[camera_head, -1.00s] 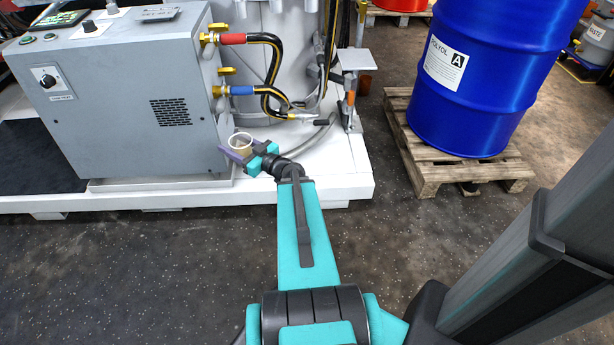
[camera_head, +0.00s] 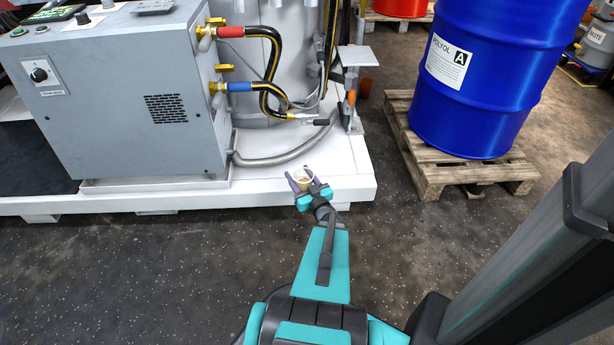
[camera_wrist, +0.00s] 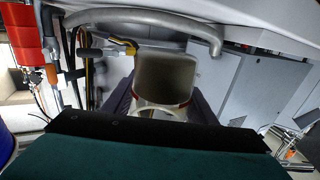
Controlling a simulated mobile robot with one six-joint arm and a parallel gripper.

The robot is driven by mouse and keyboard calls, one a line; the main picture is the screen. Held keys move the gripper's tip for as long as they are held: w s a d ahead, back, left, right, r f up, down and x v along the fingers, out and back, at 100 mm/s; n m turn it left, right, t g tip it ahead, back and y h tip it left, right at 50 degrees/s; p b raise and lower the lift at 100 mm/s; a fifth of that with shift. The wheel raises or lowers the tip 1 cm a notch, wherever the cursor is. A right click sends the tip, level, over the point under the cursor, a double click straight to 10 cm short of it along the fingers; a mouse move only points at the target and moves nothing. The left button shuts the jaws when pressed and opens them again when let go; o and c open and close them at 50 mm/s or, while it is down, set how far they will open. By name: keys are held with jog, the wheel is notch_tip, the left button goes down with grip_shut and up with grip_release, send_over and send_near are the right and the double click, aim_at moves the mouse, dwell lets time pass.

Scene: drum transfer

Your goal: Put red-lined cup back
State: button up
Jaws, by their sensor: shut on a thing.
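My gripper (camera_head: 304,183) is shut on a pale cream cup (camera_head: 302,175), with its purple-grey fingers on either side of the cup. The cup is held over the front part of the white platform in the head view. In the wrist view the cup (camera_wrist: 164,82) stands between the two fingers, its open mouth showing and its inside dull grey-beige. A thin red line shows near its lower edge. I cannot tell what is inside the cup.
A grey control cabinet (camera_head: 125,100) stands on the white platform (camera_head: 345,160) at the left. Hoses with red and blue grips (camera_head: 240,87) hang beside it. A small plate on a stand (camera_head: 355,56) is behind. A blue drum (camera_head: 485,75) stands on a wooden pallet (camera_head: 425,170) at the right.

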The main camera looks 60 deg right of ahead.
jog(key=shift+s+d+f, duration=0.1)
jog(key=shift+s+f, duration=0.05)
jog(key=shift+w+d+f, duration=0.1)
jog(key=shift+w+d, duration=0.15)
jog(key=shift+d, duration=0.15)
jog(key=w+d+b, duration=0.2)
jog(key=w+d, duration=0.1)
jog(key=d, duration=0.3)
jog(key=w+d+f+b, duration=0.1)
jog(key=w+d+b, duration=0.1)
jog(key=d, duration=0.4)
jog(key=shift+w, duration=0.85)
jog(key=shift+f, duration=0.1)
jog(key=shift+w+d+f+b, duration=0.1)
jog(key=shift+d+f+b, duration=0.1)
jog(key=shift+f+b, duration=0.35)
jog(key=shift+w+d+f+b, duration=0.15)
jog(key=shift+f+b, duration=0.25)
jog(key=shift+f, duration=0.25)
jog(key=shift+w+d+f+b, duration=0.1)
jog(key=shift+d+f+b, duration=0.1)
jog(key=shift+f+b, duration=0.35)
jog(key=shift+f, duration=0.55)
jog(key=o, duration=1.1)
